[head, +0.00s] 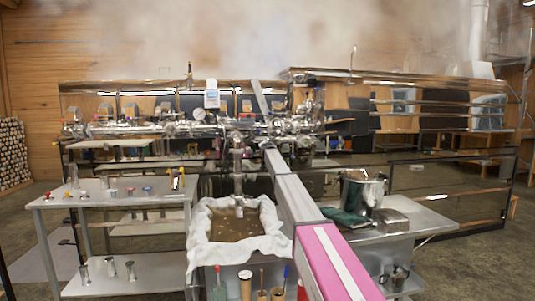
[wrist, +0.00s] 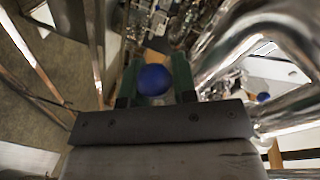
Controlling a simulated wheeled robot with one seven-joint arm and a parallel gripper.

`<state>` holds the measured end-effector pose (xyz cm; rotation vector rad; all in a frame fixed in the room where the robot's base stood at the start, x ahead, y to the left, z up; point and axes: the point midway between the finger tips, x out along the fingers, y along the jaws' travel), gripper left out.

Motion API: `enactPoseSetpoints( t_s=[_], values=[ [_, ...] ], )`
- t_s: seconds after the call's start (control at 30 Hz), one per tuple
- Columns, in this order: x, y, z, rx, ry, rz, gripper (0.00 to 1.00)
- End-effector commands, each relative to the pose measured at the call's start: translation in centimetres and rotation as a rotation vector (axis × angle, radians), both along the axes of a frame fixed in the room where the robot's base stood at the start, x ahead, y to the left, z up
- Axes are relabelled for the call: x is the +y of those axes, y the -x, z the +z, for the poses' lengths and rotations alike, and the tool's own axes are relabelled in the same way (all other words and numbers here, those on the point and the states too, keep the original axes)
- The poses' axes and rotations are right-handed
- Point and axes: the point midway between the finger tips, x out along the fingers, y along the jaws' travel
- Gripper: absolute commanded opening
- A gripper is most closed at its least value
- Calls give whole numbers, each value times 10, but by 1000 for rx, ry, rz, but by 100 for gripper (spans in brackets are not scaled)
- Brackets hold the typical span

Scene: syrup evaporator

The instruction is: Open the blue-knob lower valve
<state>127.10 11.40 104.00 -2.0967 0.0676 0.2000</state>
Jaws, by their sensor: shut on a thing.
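The blue knob (wrist: 154,80) shows in the wrist view, round and smooth, between the two dark green fingers of my gripper (wrist: 154,84). The fingers are closed on it from both sides. The valve body behind the knob is mostly hidden by the knob and fingers. In the head view my arm reaches forward to the evaporator's pipework (head: 200,128), and the knob and gripper cannot be made out there.
A large shiny pipe (wrist: 262,50) runs close to the right of my gripper in the wrist view. In the head view, a cloth-lined filter basin (head: 206,222) stands below the pipework. A left table (head: 60,200) and a steel pot (head: 362,190) stand either side.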

Motion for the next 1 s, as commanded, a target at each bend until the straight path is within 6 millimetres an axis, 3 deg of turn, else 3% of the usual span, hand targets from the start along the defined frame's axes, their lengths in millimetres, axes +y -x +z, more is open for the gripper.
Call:
enactPoseSetpoints(
  t_s=[0.33,0.83,0.87,0.9,0.93,1.0],
  values=[
    [6,1,10,15,-122,0,0],
    [7,1,12,17,-140,0,0],
    [7,1,12,17,-140,0,29],
    [7,1,12,17,-139,0,42],
    [7,1,12,17,-139,1,50],
    [7,1,12,17,-139,1,50]
  ],
)
